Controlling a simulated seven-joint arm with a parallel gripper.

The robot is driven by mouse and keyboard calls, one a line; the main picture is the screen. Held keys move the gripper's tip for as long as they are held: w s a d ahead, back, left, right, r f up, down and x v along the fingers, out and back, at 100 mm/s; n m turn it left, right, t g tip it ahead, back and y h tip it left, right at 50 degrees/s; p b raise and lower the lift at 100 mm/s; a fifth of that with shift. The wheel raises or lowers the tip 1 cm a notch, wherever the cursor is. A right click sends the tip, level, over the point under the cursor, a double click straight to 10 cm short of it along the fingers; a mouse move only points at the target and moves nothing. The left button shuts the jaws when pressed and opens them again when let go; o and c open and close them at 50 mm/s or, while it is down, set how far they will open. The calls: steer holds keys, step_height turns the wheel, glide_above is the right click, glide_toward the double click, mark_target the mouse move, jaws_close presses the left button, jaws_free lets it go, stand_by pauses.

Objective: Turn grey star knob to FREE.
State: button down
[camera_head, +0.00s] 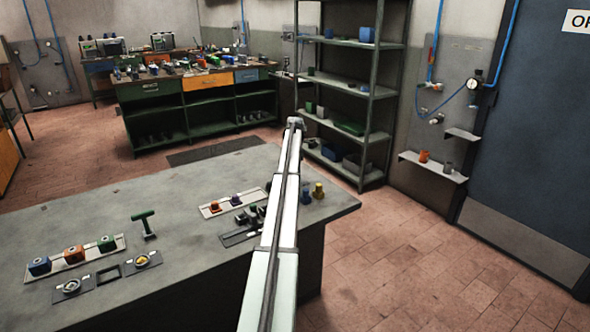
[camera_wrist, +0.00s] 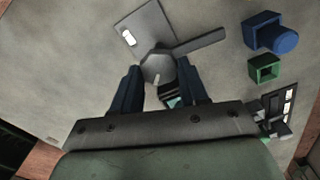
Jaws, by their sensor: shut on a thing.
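In the wrist view, a grey knob (camera_wrist: 157,66) with a faceted hub lies between the fingers of my gripper (camera_wrist: 160,76). A flat grey arm sticks out from the hub to the upper right. My gripper is shut on the knob, one dark blue finger on each side. A flat grey plate (camera_wrist: 142,27) with a small white mark shows just beyond the knob. No FREE lettering can be read. The fingers and palm hide the knob's near side. In the head view I cannot make out my gripper or tell which part is this knob.
In the wrist view, a blue part (camera_wrist: 270,33) and a green open block (camera_wrist: 264,69) stand to the right, with a dark panel (camera_wrist: 277,104) below them. In the head view, the bench (camera_head: 185,195) holds a green T-handle (camera_head: 145,224) and a tray (camera_head: 118,243) of coloured blocks.

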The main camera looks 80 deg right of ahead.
stand_by(0.4)
steer(key=c, duration=0.6)
jaws_free()
steer(key=shift+r, duration=0.1)
step_height(320, 180, up, 14)
steer(key=shift+f, duration=0.15)
stand_by(0.7)
